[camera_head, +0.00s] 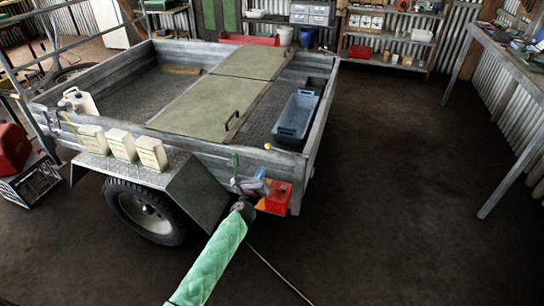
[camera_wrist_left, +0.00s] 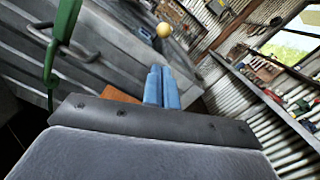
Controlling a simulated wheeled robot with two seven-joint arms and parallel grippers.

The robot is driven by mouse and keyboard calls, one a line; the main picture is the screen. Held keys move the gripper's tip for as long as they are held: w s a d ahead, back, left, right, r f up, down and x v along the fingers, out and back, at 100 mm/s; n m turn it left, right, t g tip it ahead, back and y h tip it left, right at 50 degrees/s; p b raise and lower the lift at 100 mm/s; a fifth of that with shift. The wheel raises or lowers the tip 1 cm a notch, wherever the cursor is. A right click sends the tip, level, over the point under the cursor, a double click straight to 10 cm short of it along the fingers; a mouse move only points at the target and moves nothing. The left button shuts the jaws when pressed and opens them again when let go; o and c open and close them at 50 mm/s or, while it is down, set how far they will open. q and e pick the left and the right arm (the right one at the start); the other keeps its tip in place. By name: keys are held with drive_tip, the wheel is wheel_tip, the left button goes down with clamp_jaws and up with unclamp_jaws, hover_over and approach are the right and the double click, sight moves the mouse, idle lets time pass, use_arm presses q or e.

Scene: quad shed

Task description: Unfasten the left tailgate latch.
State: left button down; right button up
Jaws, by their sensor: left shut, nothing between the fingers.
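The grey metal trailer (camera_head: 190,146) stands left of centre, its near right corner closest to me. My left gripper (camera_head: 262,187) is at that corner, beside an orange-red block (camera_head: 278,198). In the left wrist view its blue fingers (camera_wrist_left: 161,87) are together with nothing between them. A green strap or hook-like piece (camera_wrist_left: 60,40) hangs on the grey panel left of the fingers, apart from them; a small green piece also shows in the head view (camera_head: 235,160). A dark bar handle (camera_wrist_left: 78,52) is beside it. I cannot tell which part is the latch. My right gripper is out of view.
A blue-grey crate (camera_head: 296,118) and a flat greenish board (camera_head: 205,108) are on the trailer. Several cream containers (camera_head: 121,143) stand on the fender above the wheel (camera_head: 145,212). A yellow ball (camera_wrist_left: 164,30) sits near the trailer edge. The floor to the right (camera_head: 400,180) is clear up to the workbench (camera_head: 510,60).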

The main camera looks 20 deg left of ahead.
sight(268, 156)
use_arm(q)
drive_tip(key=shift+m, duration=0.3)
